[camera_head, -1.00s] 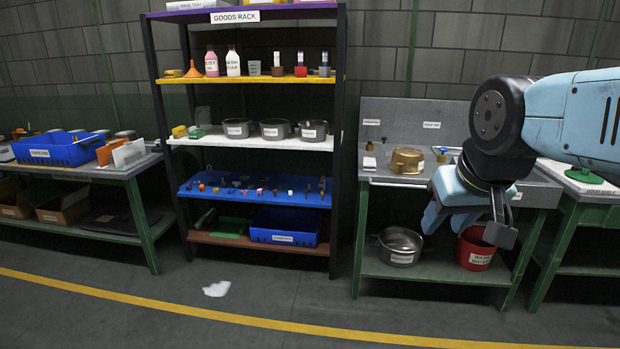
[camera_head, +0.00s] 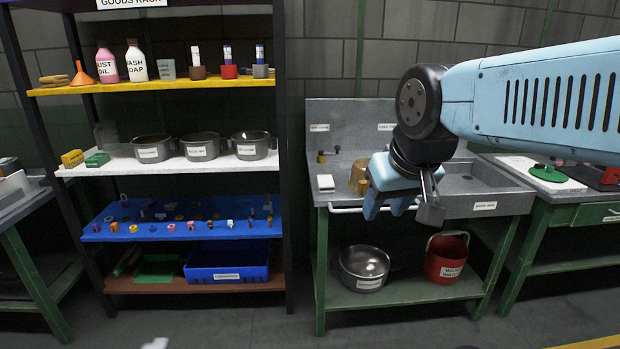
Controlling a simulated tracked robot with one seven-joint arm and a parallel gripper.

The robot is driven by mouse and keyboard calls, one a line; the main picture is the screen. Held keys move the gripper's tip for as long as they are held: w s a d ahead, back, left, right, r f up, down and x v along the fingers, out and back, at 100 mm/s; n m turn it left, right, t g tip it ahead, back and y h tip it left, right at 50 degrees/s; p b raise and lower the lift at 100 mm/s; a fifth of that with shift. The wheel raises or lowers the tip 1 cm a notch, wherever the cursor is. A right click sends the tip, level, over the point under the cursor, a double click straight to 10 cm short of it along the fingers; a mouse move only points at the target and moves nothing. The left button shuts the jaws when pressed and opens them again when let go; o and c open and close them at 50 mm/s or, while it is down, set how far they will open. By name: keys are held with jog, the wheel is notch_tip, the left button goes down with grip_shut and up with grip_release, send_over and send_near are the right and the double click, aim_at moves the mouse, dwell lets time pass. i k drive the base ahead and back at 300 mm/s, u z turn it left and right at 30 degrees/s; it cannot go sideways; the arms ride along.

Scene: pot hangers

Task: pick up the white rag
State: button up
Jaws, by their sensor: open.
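My gripper (camera_head: 402,208) is open and empty, pointing down in front of the sink bench. It is far to the right of the rag and well above the floor.
The goods rack (camera_head: 283,150) stands at the left with bottles, pots and small parts. The sink bench (camera_head: 352,208) holds a small white block (camera_head: 325,183); a steel pot (camera_head: 364,268) and red bucket (camera_head: 446,258) sit below.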

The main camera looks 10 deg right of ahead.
aim_at(326, 184)
jog(key=i, duration=1.65)
jog(key=z, duration=1.35)
jog(key=k, duration=0.9)
jog(key=z, duration=0.1)
jog(key=i, duration=0.9)
jog(key=u, duration=0.1)
